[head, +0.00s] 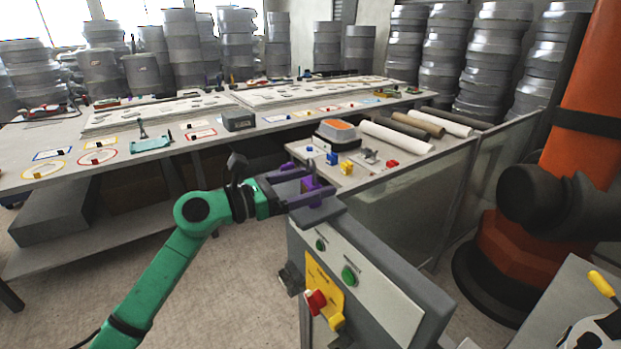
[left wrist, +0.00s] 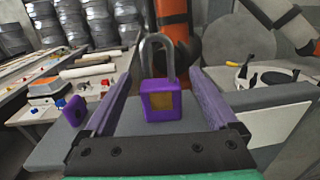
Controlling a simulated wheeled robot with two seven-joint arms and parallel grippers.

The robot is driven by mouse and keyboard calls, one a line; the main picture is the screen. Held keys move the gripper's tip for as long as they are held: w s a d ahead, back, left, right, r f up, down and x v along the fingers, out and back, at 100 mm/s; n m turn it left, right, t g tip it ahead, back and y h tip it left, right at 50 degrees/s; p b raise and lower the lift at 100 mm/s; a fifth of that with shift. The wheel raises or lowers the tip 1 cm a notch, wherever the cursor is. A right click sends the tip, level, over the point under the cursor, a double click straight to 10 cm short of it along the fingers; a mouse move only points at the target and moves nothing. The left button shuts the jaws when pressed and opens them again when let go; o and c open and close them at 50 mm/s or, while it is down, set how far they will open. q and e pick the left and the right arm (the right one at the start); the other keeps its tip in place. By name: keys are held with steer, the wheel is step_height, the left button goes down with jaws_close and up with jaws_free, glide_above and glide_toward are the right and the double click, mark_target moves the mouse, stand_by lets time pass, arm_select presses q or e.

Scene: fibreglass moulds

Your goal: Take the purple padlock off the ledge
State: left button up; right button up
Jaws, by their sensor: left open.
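The purple padlock (left wrist: 160,102) stands upright in the left wrist view, with a yellowish-brown face and a grey shackle pointing up. It also shows in the head view (head: 309,185), partly hidden by my fingers. It stands on the grey ledge (head: 322,214) at the top of a control cabinet. My left gripper (head: 318,184) is open, with one finger on each side of the padlock. In the left wrist view gaps show between the padlock and both fingers. My right gripper is not in view.
The cabinet (head: 385,290) has green buttons and a red and yellow switch (head: 316,301). A small purple block (left wrist: 74,111) shows outside the left finger. A table with rolls (head: 397,136) stands behind, and an orange robot (head: 575,130) at the right.

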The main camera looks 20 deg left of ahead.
arm_select(q)
steer(key=shift+w+f, duration=0.1)
jaws_close()
